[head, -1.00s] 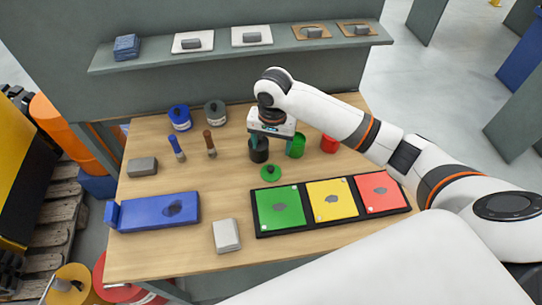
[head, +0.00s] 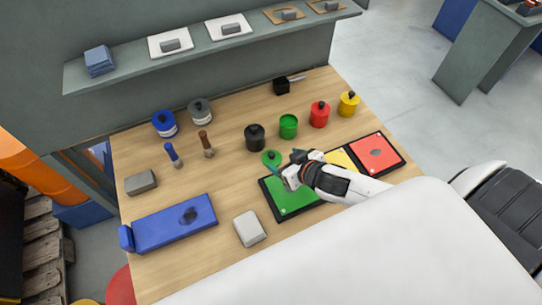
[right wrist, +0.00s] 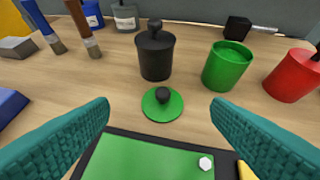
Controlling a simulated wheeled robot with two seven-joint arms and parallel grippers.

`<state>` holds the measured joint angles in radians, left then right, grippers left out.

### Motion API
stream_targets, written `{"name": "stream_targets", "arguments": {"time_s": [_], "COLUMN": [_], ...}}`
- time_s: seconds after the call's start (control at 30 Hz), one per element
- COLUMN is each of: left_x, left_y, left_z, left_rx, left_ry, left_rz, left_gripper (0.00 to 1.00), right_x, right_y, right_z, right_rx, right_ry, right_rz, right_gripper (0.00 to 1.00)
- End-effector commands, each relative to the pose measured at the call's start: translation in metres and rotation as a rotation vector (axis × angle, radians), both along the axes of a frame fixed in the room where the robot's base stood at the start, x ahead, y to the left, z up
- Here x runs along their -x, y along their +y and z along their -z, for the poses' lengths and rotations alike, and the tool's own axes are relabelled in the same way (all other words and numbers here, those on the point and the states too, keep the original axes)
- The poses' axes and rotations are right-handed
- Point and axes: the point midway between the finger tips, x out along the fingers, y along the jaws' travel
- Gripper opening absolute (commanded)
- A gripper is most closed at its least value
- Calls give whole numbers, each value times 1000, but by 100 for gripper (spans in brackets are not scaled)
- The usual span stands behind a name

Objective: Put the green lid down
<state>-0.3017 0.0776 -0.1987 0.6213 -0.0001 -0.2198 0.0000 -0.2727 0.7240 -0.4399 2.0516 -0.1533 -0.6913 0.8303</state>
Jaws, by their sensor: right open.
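The green lid (head: 270,157) with a black knob lies flat on the wooden table, between the black pot and the green panel. It also shows in the right wrist view (right wrist: 150,108). The green pot (head: 288,126) stands upright and uncovered behind it; its open top shows in the right wrist view (right wrist: 228,66). My right gripper (head: 284,163) is open and empty, just in front of the lid. In the right wrist view its teal fingers (right wrist: 160,112) are spread wide, with the lid ahead between them and not touched. My left gripper is not in view.
A covered black pot (head: 255,138), a red pot (head: 320,115) and a yellow pot (head: 348,104) stand nearby. The green panel (head: 285,199) lies beneath my gripper. Brushes, a blue box (head: 175,224) and a grey block (head: 249,229) lie left. Table around the lid is clear.

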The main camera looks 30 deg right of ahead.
Motion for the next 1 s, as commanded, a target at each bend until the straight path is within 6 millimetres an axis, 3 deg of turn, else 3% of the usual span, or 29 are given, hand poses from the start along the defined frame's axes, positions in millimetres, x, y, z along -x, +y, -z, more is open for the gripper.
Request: {"name": "stream_targets", "arguments": {"time_s": [0.1, 0.7, 1.0], "left_x": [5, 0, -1], "left_y": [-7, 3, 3], "left_z": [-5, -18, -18], "left_rx": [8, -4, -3], "left_ry": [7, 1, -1], "left_rz": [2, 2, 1], "left_gripper": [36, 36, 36], "right_x": [-19, -65, -72], "right_y": [2, 6, 7], "right_z": [11, 53, 61], "right_rx": [-1, -2, -4], "right_ry": [-1, 2, 4], "right_rz": [3, 4, 3], "right_gripper": [72, 72, 72]}}
